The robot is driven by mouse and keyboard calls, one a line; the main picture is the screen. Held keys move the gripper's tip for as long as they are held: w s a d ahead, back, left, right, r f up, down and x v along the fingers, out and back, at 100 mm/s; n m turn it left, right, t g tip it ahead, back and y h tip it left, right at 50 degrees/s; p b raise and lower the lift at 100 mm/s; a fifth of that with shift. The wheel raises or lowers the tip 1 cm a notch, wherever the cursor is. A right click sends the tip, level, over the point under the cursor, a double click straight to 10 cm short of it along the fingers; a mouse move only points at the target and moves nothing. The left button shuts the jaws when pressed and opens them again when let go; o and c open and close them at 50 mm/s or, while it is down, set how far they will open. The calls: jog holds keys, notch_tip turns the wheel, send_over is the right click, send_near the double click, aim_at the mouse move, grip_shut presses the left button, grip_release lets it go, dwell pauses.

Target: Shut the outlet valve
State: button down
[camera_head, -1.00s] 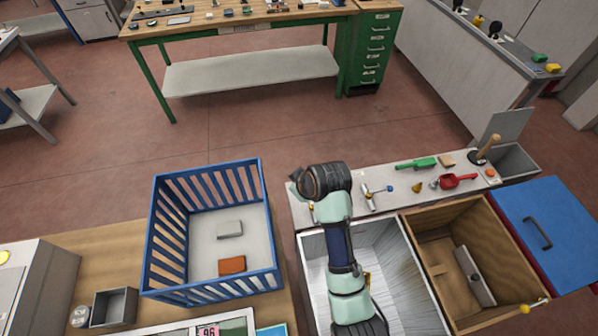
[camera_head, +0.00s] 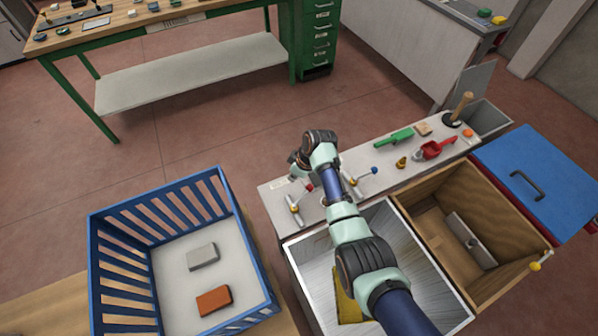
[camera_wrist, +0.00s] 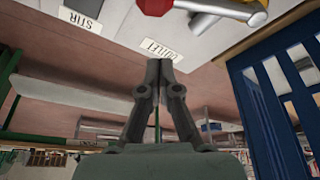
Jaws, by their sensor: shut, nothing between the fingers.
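The outlet valve (camera_head: 296,207) is a metal fitting with a red-tipped part, on the pale ledge behind the metal sink, left of my arm. In the wrist view the valve's metal body (camera_wrist: 222,7) and red parts show at the top edge, cut off by the frame. The OUTLET label (camera_wrist: 163,48) lies on the ledge just beyond my fingertips. My gripper (camera_wrist: 160,64) is shut and empty, with the valve above its tips in that picture and apart from them. In the head view my wrist hides the fingertips.
A second valve with a blue knob (camera_head: 374,170) stands right of my arm. A blue slatted crate (camera_head: 97,260) is at left. A STIR label (camera_wrist: 80,19) is on the ledge.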

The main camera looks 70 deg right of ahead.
aim_at(312, 189)
jog(key=shift+s+f+p, duration=0.25)
jog(key=shift+s, duration=0.7)
jog(key=shift+s+f+p, duration=0.25)
jog(key=shift+s, duration=0.7)
jog(key=shift+s+a+r+m+p, duration=0.15)
jog(key=shift+s+r+m+p, duration=0.3)
jog(key=shift+p, duration=0.8)
jog(key=m+p, duration=0.1)
jog(key=s+m+h+p, duration=0.1)
jog(key=p, duration=0.1)
jog(key=shift+s+a+m, duration=0.2)
jog(key=shift+s+m, duration=0.05)
jog(key=shift+s, duration=0.05)
jog(key=shift+s+a+f+m+p, duration=0.1)
jog(key=shift+s+m+p, duration=0.3)
jog(key=shift+p, duration=0.3)
jog(key=shift+s+a+f, duration=0.1)
jog(key=shift+s+f, duration=0.2)
jog(key=shift+f, duration=0.1)
jog(key=shift+w, duration=0.1)
